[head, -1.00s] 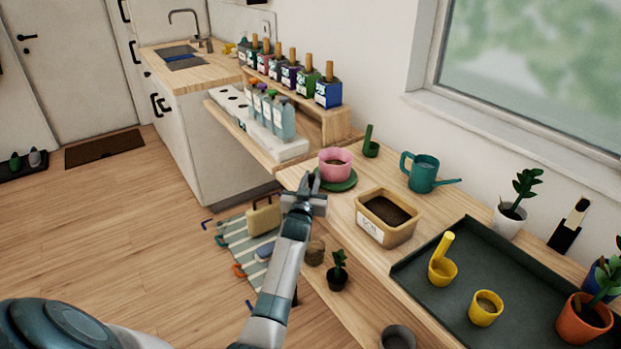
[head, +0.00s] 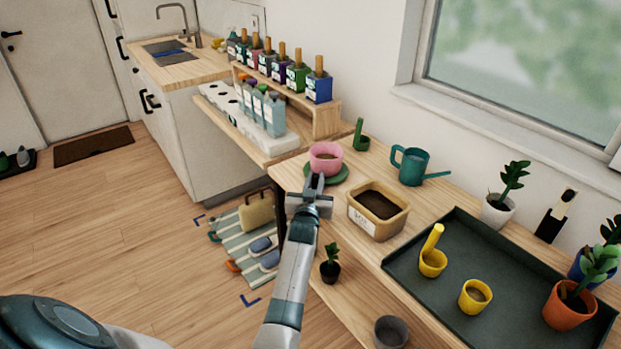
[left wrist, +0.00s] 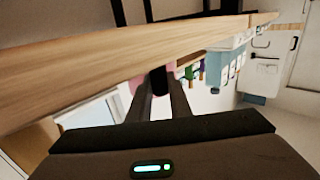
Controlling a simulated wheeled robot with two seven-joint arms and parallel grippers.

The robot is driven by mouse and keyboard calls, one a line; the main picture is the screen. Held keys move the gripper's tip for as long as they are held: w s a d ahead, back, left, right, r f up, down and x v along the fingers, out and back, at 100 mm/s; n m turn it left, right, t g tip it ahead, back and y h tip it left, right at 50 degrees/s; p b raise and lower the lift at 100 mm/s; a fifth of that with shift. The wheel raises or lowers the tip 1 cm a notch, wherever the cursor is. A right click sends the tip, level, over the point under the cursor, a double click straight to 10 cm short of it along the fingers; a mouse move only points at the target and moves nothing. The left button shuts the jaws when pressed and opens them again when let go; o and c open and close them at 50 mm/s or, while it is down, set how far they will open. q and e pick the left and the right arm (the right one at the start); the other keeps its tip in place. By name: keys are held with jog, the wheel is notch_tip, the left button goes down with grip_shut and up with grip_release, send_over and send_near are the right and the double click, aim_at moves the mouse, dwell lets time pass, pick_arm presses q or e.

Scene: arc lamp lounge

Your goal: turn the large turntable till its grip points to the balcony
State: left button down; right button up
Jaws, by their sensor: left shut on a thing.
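The large turntable is probably the green disc (head: 341,176) under the pink pot (head: 326,152), at the far left end of the wooden bench. My left gripper (head: 314,181) is at the disc's near edge, just in front of the pot, and partly hides the disc. In the left wrist view its fingers (left wrist: 158,88) are shut on a small dark piece, which I take to be the turntable's grip. The pink pot shows behind the fingers there (left wrist: 137,84). The grip's exact direction is hidden by the fingers. My right gripper is not in view.
A small green holder with an upright stem (head: 361,137) stands behind the disc, and a teal watering can (head: 411,166) to its right. A soil box (head: 361,220) is close to my left gripper's right. A shelf with several bottles (head: 285,141) is beyond. No balcony is identifiable.

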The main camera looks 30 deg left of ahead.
pick_arm(q)
jog(key=shift+w+d+r, duration=0.1)
jog(key=shift+w+d, duration=0.1)
jog(key=shift+d, duration=0.3)
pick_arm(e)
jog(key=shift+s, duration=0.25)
pick_arm(q)
jog(key=shift+w+d, duration=0.1)
jog(key=shift+d, duration=0.1)
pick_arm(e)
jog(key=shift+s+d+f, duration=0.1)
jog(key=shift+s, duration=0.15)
pick_arm(q)
jog(key=shift+r, duration=0.1)
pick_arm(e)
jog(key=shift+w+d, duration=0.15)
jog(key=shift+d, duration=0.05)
